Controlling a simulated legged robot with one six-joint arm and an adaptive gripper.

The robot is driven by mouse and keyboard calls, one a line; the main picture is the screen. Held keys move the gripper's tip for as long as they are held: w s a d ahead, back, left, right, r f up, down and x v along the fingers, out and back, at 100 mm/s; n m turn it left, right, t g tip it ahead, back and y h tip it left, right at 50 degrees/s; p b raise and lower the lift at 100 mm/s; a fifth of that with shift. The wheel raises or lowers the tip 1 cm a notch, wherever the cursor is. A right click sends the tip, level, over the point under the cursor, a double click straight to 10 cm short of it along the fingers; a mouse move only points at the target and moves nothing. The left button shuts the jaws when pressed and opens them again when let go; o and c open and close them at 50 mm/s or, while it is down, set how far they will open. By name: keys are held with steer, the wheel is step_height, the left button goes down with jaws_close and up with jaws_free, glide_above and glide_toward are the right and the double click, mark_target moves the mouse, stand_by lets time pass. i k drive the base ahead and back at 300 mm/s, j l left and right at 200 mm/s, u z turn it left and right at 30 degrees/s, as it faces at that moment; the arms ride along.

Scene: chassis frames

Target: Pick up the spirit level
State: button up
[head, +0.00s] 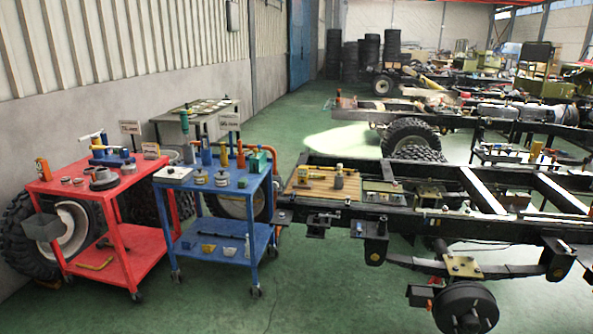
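I cannot pick out the spirit level with certainty in the head view; the tools are small and far off. My gripper is not in view.
A blue cart (214,238) beside the red cart carries cans, bottles and small parts. The near chassis (400,212) with a wheel hub (466,306) fills the right. A wall stands at left. Green floor (310,290) is clear between blue cart and chassis.

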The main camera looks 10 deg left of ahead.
mark_target(314, 175)
steer(key=i+j, duration=0.3)
steer(key=j, duration=0.15)
steer(key=i+j, duration=0.35)
steer(key=j, duration=0.15)
steer(key=i+j, duration=0.3)
steer(key=j, duration=0.15)
steer(key=i+j, duration=0.3)
steer(key=j, duration=0.15)
steer(key=i+l+u, duration=0.1)
steer(key=i, duration=0.45)
steer(key=i+l, duration=0.15)
steer(key=i, duration=0.4)
steer(key=i+l+u, duration=0.15)
steer(key=i, duration=0.35)
steer(key=i+l, duration=0.25)
steer(key=i, duration=0.3)
steer(key=i+l+u, duration=0.15)
steer(key=i, duration=0.4)
